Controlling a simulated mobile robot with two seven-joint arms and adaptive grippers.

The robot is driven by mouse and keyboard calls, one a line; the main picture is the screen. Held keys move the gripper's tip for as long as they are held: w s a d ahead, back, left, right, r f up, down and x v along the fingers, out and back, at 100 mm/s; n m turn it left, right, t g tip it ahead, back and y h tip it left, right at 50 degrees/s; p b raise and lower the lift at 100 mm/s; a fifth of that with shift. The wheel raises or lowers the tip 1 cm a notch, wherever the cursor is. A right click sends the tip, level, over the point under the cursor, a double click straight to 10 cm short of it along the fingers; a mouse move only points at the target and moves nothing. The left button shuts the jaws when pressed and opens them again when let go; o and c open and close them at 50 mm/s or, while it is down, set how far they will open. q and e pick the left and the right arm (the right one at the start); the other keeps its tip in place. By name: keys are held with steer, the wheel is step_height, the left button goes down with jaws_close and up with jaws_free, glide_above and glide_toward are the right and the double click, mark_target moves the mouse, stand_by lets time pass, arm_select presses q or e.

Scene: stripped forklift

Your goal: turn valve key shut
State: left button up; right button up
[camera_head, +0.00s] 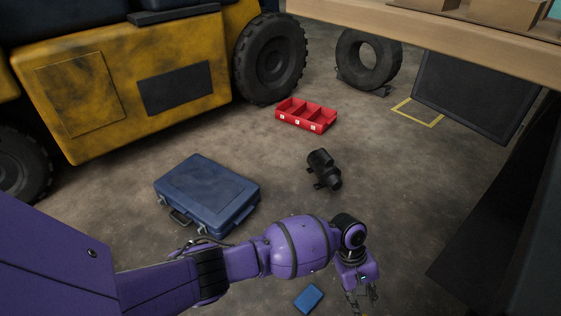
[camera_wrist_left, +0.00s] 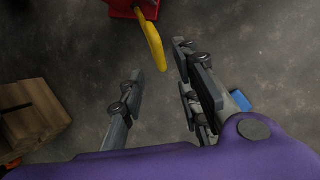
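A yellow valve key (camera_wrist_left: 151,40) shows at the top of the left wrist view, a long lever that hangs from a red valve part (camera_wrist_left: 135,8). The rest of the valve is cut off by the frame, and I do not see it in the head view. My left gripper (camera_wrist_left: 157,78) is open, with its two fingers apart. The free end of the key appears between the fingertips in the picture; I see no contact and cannot tell the depth. In the head view my left gripper (camera_head: 362,300) is at the bottom edge, pointing down. My right gripper is in neither view.
A small blue box (camera_head: 308,298) lies left of my gripper. A blue case (camera_head: 207,193), a black motor-like part (camera_head: 324,169) and a red tray (camera_head: 306,114) are on the floor. A wooden block (camera_wrist_left: 35,112) is at left in the wrist view. A yellow forklift (camera_head: 110,85) stands behind.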

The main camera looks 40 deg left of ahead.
mark_target(365, 315)
arm_select(q)
steer(key=b+x, duration=0.3)
steer(key=x, duration=0.2)
steer(key=shift+d+f, duration=0.3)
steer(key=shift+d+f+b, duration=0.2)
steer(key=shift+f+b, duration=0.1)
steer(key=shift+b, duration=0.2)
steer(key=shift+f, duration=0.2)
steer(key=shift+a+f, duration=0.15)
steer(key=shift+a, duration=0.2)
steer(key=shift+s+d, duration=0.15)
steer(key=shift+d, duration=0.05)
jaws_close()
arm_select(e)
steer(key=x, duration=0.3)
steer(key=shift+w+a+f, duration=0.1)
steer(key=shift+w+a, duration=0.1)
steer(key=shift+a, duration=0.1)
